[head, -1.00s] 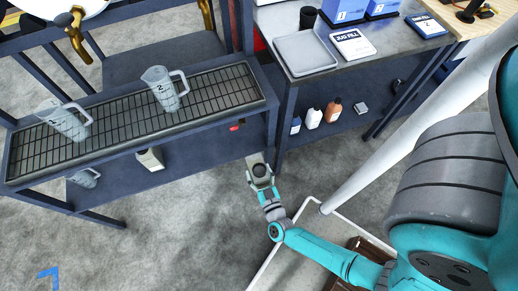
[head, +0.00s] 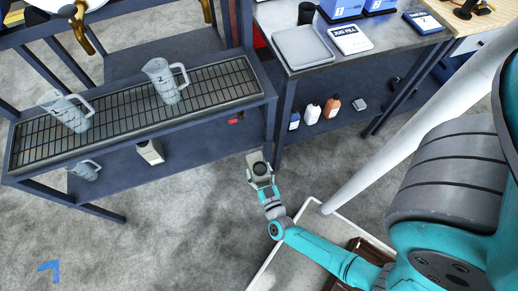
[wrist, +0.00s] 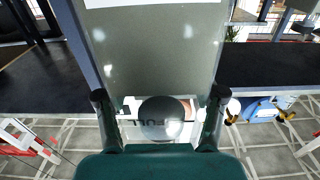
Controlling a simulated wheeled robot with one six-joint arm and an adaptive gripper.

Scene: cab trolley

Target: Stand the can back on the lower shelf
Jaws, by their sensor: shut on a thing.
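The can (head: 255,157) is a pale grey-beige block in my gripper (head: 262,181). In the wrist view the can (wrist: 155,45) fills the upper middle, between the two dark fingers of my gripper (wrist: 160,112), which are shut on it. Its far end is out of that picture, and I cannot tell its exact tilt. In the head view it is in front of the rack's right end, apart from the shelf. The lower shelf (head: 190,150) is the dark board under the grated rack.
A cream container (head: 150,152) and a clear jug (head: 85,169) are on the lower shelf. Two jugs (head: 165,80) (head: 70,111) stand on the grate above. A small red thing (head: 233,121) is at the shelf's right. The bench (head: 375,65) stands right; open floor lies in front.

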